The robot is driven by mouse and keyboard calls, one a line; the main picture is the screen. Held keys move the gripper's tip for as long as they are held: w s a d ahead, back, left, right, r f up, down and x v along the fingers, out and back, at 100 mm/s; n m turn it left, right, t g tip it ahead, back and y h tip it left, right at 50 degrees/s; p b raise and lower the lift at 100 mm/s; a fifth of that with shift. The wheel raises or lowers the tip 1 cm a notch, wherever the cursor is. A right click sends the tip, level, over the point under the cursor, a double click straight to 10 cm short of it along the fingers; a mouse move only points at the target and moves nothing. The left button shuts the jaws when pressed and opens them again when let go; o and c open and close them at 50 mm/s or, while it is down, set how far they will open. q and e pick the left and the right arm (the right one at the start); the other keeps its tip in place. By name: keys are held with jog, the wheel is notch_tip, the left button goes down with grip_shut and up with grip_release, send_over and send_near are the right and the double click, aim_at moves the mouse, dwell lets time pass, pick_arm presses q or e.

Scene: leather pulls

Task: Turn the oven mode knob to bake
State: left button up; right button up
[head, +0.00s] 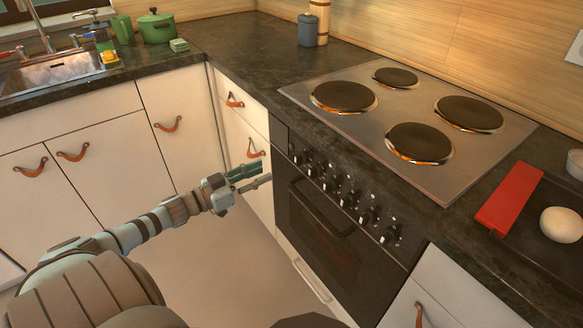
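The built-in oven (325,235) has a dark front with a row of several black knobs (348,199) with white markings, running along its top edge below the counter. I cannot tell which knob is the mode knob or read the settings. My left gripper (266,174) is to the left of the oven's upper left corner, near the left end of the row. Its fingers point toward the oven, are apart and look empty. It appears clear of the knobs. My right gripper is not in view.
An oven handle (318,210) runs below the knobs. Above is a cooktop (405,120) with several plates. Cabinets with leather pulls (255,148) stand left of the oven. A red object (509,198) and a pale round item (562,224) lie at right. Open floor (235,265) lies before the oven.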

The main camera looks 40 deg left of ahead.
pick_arm(q)
jog(key=b, duration=0.2)
send_near(300, 160)
jog(key=w, duration=0.2)
jog(key=x, duration=0.3)
jog(key=r+x, duration=0.1)
jog(key=x, duration=0.1)
jog(key=shift+w+b, duration=0.35)
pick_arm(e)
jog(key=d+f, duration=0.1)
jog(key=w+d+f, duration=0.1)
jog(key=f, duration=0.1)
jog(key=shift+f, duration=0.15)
pick_arm(q)
grip_shut()
